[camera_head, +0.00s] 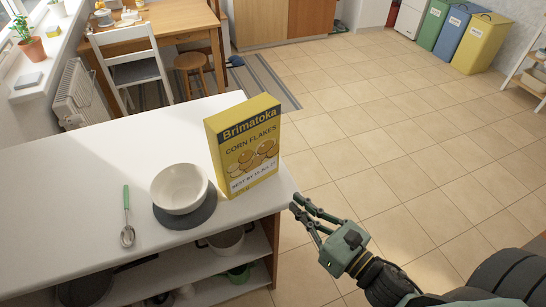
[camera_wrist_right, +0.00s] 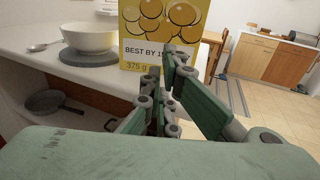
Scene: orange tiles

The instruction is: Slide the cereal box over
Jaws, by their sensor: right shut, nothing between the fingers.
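The yellow cereal box (camera_head: 244,150) stands upright near the right end of the white counter (camera_head: 80,190). Its lower part also shows in the right wrist view (camera_wrist_right: 160,25). My right gripper (camera_head: 298,206) is shut and empty. In the head view it is just off the counter's right end, right of and nearer than the box. In the right wrist view its fingers (camera_wrist_right: 165,78) overlap the lower front of the box; I cannot tell whether they touch it. My left gripper is not in view.
A white bowl (camera_head: 179,187) on a grey round mat (camera_head: 190,217) stands left of the box. A spoon with a green handle (camera_head: 127,215) lies farther left. Pans and a pot (camera_head: 226,241) sit on shelves below. Open tiled floor (camera_head: 380,150) lies to the right.

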